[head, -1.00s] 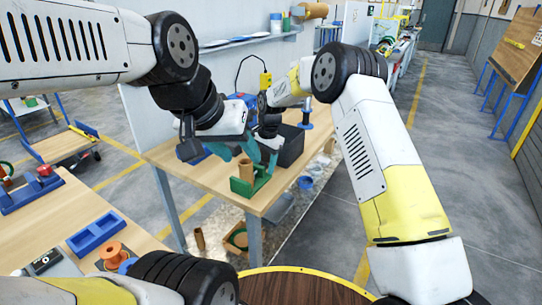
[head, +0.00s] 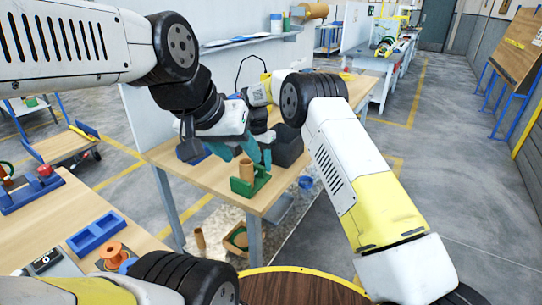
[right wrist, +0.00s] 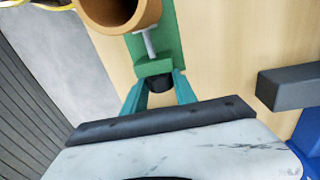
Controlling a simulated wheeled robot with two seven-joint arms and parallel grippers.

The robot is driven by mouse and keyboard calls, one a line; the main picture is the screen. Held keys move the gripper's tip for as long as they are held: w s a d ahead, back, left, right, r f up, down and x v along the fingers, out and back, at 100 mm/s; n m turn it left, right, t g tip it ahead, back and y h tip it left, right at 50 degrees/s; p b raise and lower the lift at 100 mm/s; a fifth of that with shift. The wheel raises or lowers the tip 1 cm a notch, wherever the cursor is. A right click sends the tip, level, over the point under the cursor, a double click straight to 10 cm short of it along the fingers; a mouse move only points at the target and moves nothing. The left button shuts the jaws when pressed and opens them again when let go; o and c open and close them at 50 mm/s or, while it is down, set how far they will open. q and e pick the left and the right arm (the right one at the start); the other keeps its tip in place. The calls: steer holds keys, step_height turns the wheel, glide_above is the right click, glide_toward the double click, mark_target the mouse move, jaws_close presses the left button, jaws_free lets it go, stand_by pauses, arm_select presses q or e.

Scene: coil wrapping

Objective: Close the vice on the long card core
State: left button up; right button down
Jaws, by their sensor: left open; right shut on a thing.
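The green vice (head: 260,184) stands near the front corner of the wooden bench. The brown card core (head: 246,169) stands upright in it. In the right wrist view the hollow core (right wrist: 120,12) is at the top, beside the vice's screw (right wrist: 150,42) and green end block (right wrist: 154,66). My right gripper (right wrist: 160,84) has its teal fingers shut on a dark knob at the screw's outer end. Whether the jaw touches the core is unclear. My left gripper (head: 237,156) is open and empty, above and just left of the vice; it partly hides the right gripper in the head view.
A dark box (head: 289,145) stands on the bench behind the vice. A dark grey bar (right wrist: 288,86) and a blue part lie to the right in the wrist view. A blue tray (head: 97,233) and an orange spool (head: 113,252) are on the nearer left table.

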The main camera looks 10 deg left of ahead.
steer(key=shift+a+h, duration=0.1)
steer(key=shift+h, duration=0.3)
steer(key=c, duration=1)
jaws_free()
steer(key=shift+r, duration=0.1)
step_height(320, 180, up, 7)
steer(key=a, duration=0.1)
steer(key=shift+w+a+r, duration=0.2)
steer(key=shift+w+a, duration=0.1)
